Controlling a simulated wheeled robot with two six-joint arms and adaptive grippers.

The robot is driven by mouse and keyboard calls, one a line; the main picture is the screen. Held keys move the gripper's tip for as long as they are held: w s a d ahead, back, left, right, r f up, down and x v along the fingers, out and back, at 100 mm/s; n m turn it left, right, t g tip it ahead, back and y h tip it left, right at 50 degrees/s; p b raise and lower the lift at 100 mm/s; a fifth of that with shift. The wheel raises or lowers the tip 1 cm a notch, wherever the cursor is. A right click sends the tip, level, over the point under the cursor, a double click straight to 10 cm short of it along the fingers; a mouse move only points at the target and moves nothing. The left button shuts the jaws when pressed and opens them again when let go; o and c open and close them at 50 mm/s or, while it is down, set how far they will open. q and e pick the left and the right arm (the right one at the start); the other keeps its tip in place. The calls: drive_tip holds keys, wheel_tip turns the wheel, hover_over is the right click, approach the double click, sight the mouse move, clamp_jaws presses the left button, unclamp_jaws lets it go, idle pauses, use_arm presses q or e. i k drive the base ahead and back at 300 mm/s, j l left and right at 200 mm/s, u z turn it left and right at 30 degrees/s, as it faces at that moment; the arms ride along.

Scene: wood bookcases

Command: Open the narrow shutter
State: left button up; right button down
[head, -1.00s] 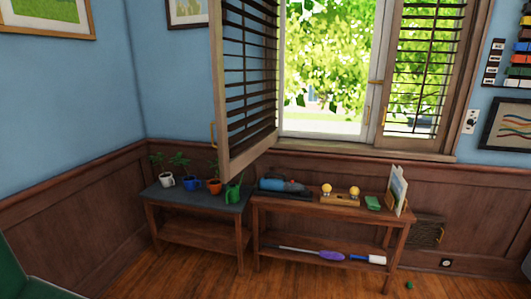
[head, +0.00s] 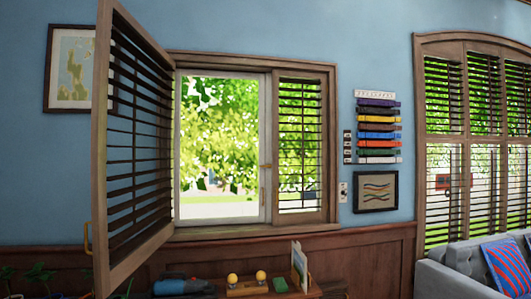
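The narrow shutter (head: 300,147) is a wood-framed louvred panel at the right side of the window. It lies flat in the window frame and looks shut, with greenery showing between its slats. A wider louvred shutter (head: 140,150) on the left stands swung out into the room, with a brass handle (head: 87,238) on its free edge. The white-framed window pane (head: 218,150) shows uncovered between them. A small brass fitting (head: 266,167) sits by the narrow shutter's left edge; which part it belongs to is hard to tell. Neither of my grippers is in view.
A low wooden bench below the window holds a blue tool (head: 183,286), a block with yellow knobs (head: 246,286) and an upright card (head: 299,266). A grey sofa (head: 460,270) stands at the right. Coloured belts (head: 379,130) and a framed picture (head: 376,192) hang on the wall.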

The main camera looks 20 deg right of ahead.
sight(279, 218)
drive_tip(key=i+l, duration=0.3)
drive_tip(key=i, duration=0.15)
drive_tip(key=i+l, duration=0.3)
drive_tip(key=i, duration=0.15)
